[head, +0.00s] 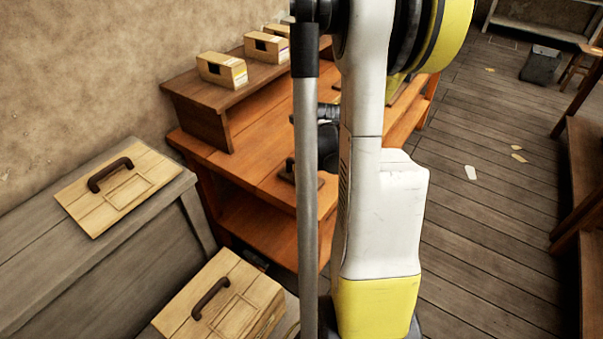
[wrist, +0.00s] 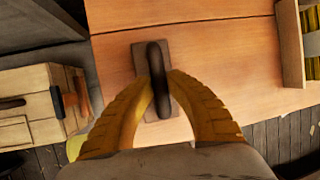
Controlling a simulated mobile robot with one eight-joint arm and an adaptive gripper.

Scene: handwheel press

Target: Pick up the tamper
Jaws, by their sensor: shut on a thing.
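The tamper (wrist: 142,67) shows in the wrist view as a flat brownish rectangular plate with a dark upright-looking bar handle on top. It rests on or just above the orange wooden table (wrist: 215,55); I cannot tell which. My gripper (wrist: 163,84) has its two yellow ribbed fingers on either side of the handle and is shut on it. In the head view part of the tamper (head: 288,170) shows on the bench, mostly hidden behind my arm, and the fingers are hidden there.
Wooden boxes (head: 222,70) stand on a raised shelf at the back of the bench. A light wooden lid with a handle (head: 118,186) lies on a grey chest (head: 95,240) at left. A handled wooden box (head: 222,300) stands in front.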

